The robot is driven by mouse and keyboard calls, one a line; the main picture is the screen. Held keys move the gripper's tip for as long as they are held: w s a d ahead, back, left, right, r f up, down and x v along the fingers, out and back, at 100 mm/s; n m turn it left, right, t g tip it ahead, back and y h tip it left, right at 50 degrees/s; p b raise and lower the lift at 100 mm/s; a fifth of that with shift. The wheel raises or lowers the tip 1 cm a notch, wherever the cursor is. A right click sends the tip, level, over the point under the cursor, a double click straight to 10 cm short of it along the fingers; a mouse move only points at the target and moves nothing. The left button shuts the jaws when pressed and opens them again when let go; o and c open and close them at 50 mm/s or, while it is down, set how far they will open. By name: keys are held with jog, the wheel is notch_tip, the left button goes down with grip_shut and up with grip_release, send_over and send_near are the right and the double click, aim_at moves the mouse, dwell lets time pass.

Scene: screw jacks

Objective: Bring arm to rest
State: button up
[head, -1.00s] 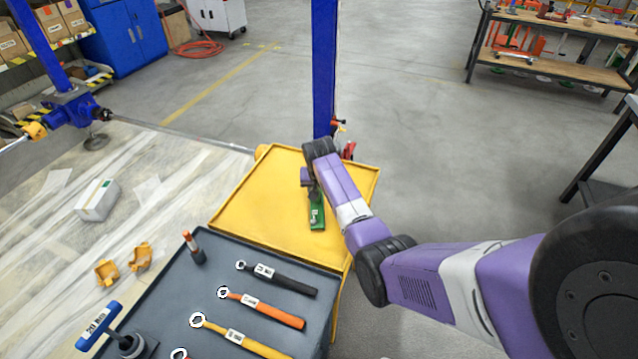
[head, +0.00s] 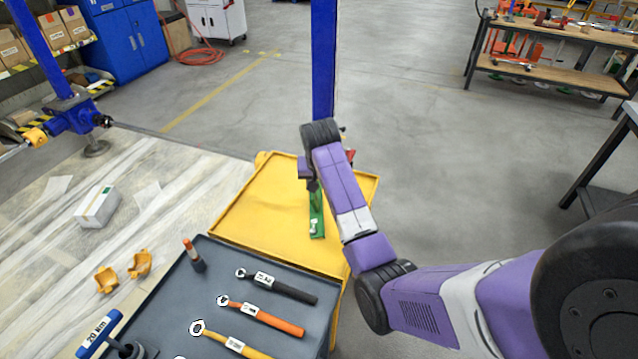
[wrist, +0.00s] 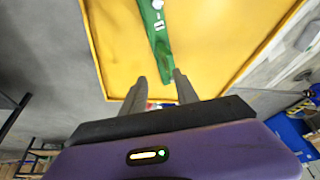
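My gripper (wrist: 158,84) shows in the wrist view with its two grey fingers apart and nothing held between them. A green tool (wrist: 158,35) with a pale label lies on the yellow tray (wrist: 215,40) beyond the fingertips. In the head view the green tool (head: 316,215) lies near the tray's right side, below my purple arm. My wrist is above the far part of the yellow tray (head: 260,205), and the arm mostly hides the gripper there.
A grey tray with black, orange and yellow wrenches (head: 262,318) adjoins the yellow one. A blue post (head: 323,60) stands just behind my wrist. A dark-framed table (head: 610,150) is at the right. The floor between them is open.

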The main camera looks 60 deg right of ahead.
dwell(0.4)
jog(key=w+d+r+n+t+h, duration=0.2)
jog(key=w+r+t+h, duration=0.25)
jog(key=w+r, duration=0.2)
jog(key=s+a+r+n+t+y, duration=0.1)
jog(key=s+a+r+n+t, duration=0.3)
jog(key=a, duration=1)
jog(key=s+a+f+n+t+y, duration=0.15)
jog(key=s+a+t, duration=0.45)
jog(key=a, duration=0.9)
jog(key=s+a+r+n+g+y, duration=0.1)
jog(key=s+a+n+y, duration=0.1)
jog(key=s+a, duration=0.5)
jog(key=s+a+r+n+y, duration=0.1)
jog(key=s+a+n+y, duration=0.2)
jog(key=s+a, duration=0.5)
jog(key=s+y, duration=0.1)
jog(key=s, duration=0.6)
jog(key=shift+s+a+r+g, duration=0.15)
jog(key=shift+a+r+g, duration=0.05)
jog(key=shift+r+g, duration=0.15)
